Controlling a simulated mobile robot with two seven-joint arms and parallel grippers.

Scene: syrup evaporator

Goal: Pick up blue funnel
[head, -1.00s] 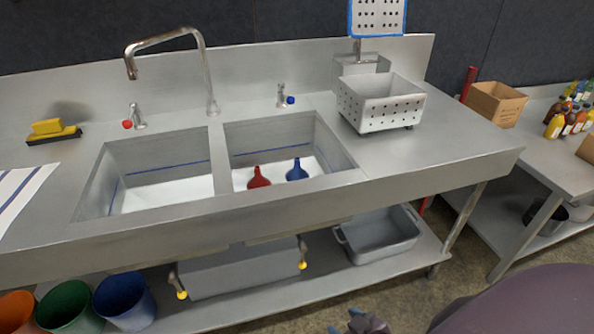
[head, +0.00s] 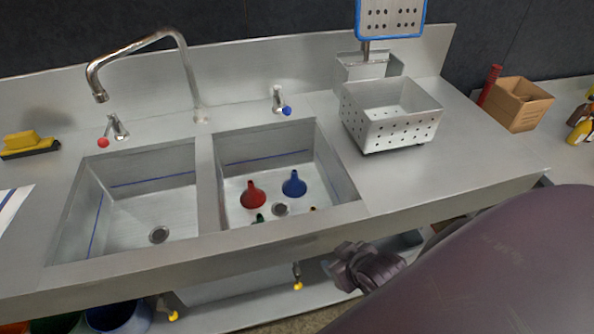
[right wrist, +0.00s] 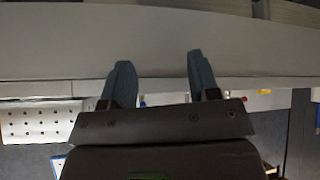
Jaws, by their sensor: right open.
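The blue funnel (head: 294,184) sits spout-up on the floor of the right sink basin (head: 345,190). A red funnel (head: 253,195) stands to its left. My right gripper shows in the right wrist view (right wrist: 158,65), its two blue-grey fingers apart with nothing between them. In the head view it appears as a dark, blurry shape (head: 366,268) in front of the counter's front edge, outside the sink and apart from the funnel. Its fingertips are unclear there. My left gripper is not in view.
The basin's front wall partly hides a small green item (head: 260,218) beside the drain (head: 280,209). A perforated steel basket (head: 390,115) stands on the counter to the right. A tall faucet (head: 190,75) rises behind the left basin (head: 150,215). The counter around the basket is mostly clear.

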